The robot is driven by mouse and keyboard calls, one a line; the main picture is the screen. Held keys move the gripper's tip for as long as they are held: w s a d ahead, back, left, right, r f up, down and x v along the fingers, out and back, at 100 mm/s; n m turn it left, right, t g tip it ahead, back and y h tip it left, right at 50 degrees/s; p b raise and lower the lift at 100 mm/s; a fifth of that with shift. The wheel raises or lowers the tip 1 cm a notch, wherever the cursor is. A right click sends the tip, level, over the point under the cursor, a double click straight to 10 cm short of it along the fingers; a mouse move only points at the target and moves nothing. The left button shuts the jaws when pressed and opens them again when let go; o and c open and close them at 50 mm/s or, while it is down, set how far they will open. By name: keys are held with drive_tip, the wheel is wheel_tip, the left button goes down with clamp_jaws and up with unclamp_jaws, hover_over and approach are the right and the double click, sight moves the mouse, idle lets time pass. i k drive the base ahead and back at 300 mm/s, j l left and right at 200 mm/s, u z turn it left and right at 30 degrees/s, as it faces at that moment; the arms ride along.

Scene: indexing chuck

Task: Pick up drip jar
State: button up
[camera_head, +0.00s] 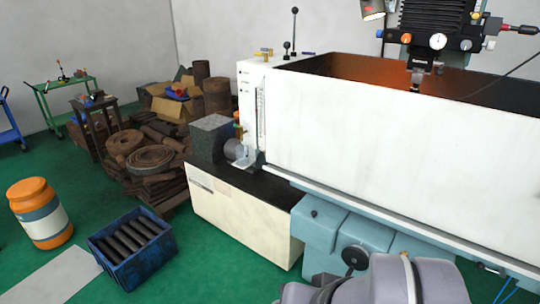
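No item is clearly marked as the drip jar. The most jar-like thing is a large orange container (40,212) with a white and blue band. It stands upright on the green floor at the far left. A small grey cylinder (234,149) sits by a metal bracket at the machine's left end; I cannot tell whether it is a jar. Grey rounded links of my own arm show at the bottom right. My gripper's fingers are not in view, and nothing held is visible.
A blue crate (133,252) of dark bars stands on the floor. A large white-walled machine (385,165) fills the right, with a cream cabinet (240,217) at its left. A loaded pallet, dark stool (98,118) and green cart (62,88) stand behind. Floor between crate and cabinet is clear.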

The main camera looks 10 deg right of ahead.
sight(242, 155)
drive_tip(key=i+l+u, duration=0.1)
drive_tip(key=i, duration=0.4)
drive_tip(key=i+l+u, duration=0.15)
drive_tip(key=i, duration=0.4)
drive_tip(key=i+l+u, duration=0.1)
drive_tip(key=i, duration=0.4)
drive_tip(key=i+l+u, duration=0.15)
drive_tip(key=i+l, duration=0.15)
drive_tip(key=i, duration=0.2)
drive_tip(key=i+l+u, duration=0.1)
drive_tip(key=i+l, duration=0.2)
drive_tip(key=i, duration=0.2)
